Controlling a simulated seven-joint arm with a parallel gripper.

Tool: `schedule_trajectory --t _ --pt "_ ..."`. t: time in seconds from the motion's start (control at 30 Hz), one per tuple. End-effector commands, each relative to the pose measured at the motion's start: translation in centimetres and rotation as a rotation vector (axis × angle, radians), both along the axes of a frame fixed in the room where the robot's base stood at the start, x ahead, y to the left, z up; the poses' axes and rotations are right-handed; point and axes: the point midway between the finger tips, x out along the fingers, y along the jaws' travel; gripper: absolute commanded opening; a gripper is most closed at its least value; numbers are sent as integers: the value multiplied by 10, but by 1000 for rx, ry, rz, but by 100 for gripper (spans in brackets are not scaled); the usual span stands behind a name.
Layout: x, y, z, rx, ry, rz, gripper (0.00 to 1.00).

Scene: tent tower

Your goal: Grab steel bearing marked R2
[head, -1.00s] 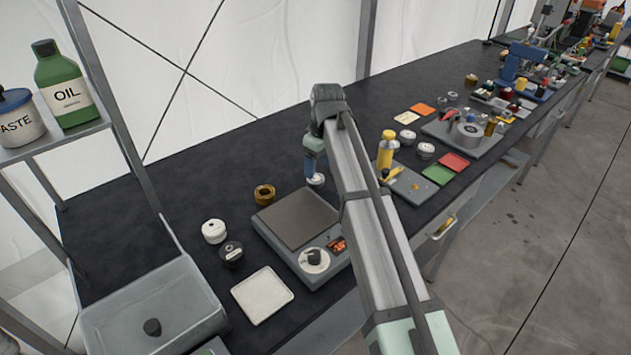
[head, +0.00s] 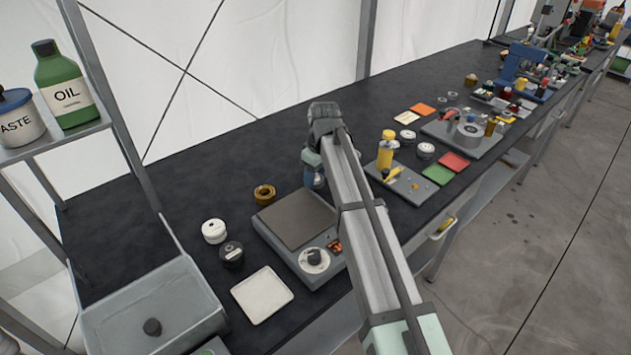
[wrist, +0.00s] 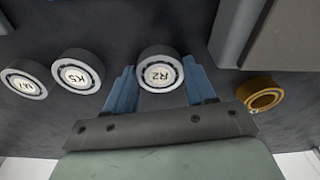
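The steel bearing marked R2 (wrist: 159,72) is a grey ring with a white labelled face. In the wrist view it lies between the two blue fingers of my gripper (wrist: 160,84). The fingers are spread, one on each side of the bearing, close to its edges; I cannot tell whether they touch it.
Bearing K5 (wrist: 78,75) and another similar bearing (wrist: 25,82) lie left of R2 in the wrist view. A brass ring (wrist: 262,95) lies on the right. A yellow bottle (head: 386,150) stands on a grey board.

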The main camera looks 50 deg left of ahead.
Motion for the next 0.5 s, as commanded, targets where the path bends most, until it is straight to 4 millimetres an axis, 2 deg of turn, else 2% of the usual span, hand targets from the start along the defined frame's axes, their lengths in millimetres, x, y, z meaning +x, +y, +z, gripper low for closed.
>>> schedule_trajectory --t 0.07,0.3,0.5 --pt "0 0 0 0 0 0 42" --pt "0 0 0 0 0 0 19" --pt "0 0 1 0 0 0 18"
